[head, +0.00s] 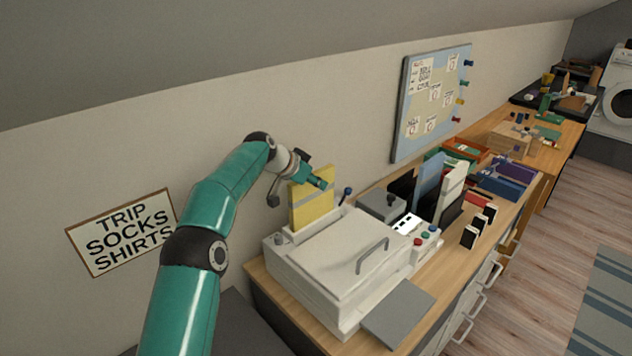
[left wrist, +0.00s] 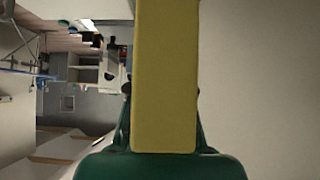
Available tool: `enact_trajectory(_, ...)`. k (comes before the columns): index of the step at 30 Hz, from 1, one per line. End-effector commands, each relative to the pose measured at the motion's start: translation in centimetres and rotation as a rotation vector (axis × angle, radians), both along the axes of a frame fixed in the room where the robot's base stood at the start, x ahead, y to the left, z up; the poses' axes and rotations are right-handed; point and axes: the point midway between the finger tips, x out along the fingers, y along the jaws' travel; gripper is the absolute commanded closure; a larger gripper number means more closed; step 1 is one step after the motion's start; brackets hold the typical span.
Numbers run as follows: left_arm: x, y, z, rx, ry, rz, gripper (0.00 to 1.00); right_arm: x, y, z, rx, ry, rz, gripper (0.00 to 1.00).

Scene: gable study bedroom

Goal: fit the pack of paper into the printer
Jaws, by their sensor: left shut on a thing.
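The printer (head: 325,255) is a pale box with a handle on its lid and a grey tray (head: 398,312) at its front, standing on the near end of the wooden counter. The pack of paper (head: 312,212) is yellow with a grey band and stands upright at the printer's back, by the wall. My left gripper (head: 312,181) is shut on its upper part. In the left wrist view the pack (left wrist: 165,80) fills the middle, between the fingers. My right gripper is out of view.
A grey box (head: 381,203), a panel with buttons and upright folders (head: 452,190) stand right of the printer. Trays and small blocks line the counter (head: 500,212) further back. The wall with a board (head: 432,100) runs close behind; a sign (head: 122,232) hangs left.

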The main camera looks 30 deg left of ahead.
Motion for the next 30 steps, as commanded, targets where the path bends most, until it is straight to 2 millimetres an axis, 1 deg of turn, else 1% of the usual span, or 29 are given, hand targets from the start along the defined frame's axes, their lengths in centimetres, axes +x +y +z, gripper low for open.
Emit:
enact_trajectory(8, 0.0, 0.0, -0.6, 0.000, -0.003, 0.001, 1.00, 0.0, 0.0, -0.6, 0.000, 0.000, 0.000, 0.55)
enact_trajectory(9, 0.0, 0.0, -0.5, 0.000, -0.003, 0.001, 0.75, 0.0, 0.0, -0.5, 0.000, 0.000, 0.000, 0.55)
enact_trajectory(13, 0.0, 0.0, -0.5, 0.000, -0.002, 0.001, 0.53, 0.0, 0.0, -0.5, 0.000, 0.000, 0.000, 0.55)
enact_trajectory(14, 0.0, 0.0, -0.5, 0.000, -0.002, 0.001, 0.51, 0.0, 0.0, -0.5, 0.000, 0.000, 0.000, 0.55)
enact_trajectory(23, -0.1, 0.0, -0.7, 0.000, 0.001, -0.001, 0.51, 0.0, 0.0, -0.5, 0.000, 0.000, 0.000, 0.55)
enact_trajectory(26, -0.3, 0.2, -0.3, 0.000, 0.000, 0.000, 0.51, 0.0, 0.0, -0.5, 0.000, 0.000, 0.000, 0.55)
enact_trajectory(30, -1.4, 0.6, 0.8, 0.000, -0.001, 0.001, 0.51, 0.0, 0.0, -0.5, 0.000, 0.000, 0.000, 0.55)
